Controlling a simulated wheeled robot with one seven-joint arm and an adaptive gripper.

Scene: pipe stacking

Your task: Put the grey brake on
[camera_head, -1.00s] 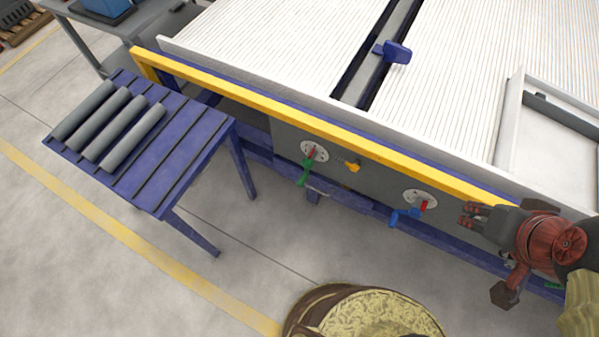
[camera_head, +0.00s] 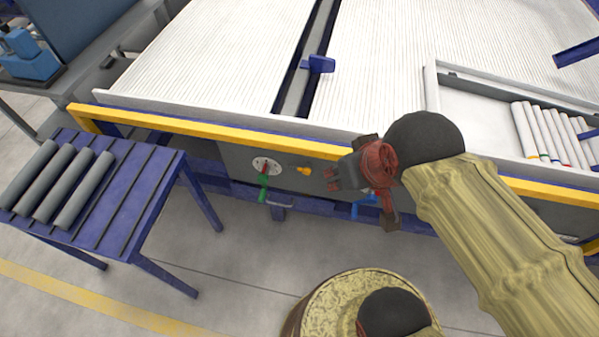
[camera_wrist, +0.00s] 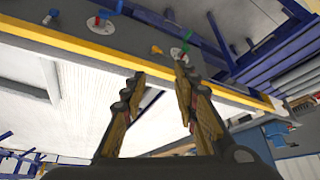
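I cannot clearly pick out a grey brake in either view. The grey front panel (camera_head: 230,158) of the machine carries a round plate (camera_head: 265,165) with a red mark and a green handle (camera_head: 263,188) hanging down. A blue handle (camera_head: 366,203) is partly hidden behind my arm.
A yellow rail (camera_head: 220,129) runs above the panel along the white slatted top (camera_head: 210,60). White pipes (camera_head: 545,130) lie in a tray at right. The floor between is clear.

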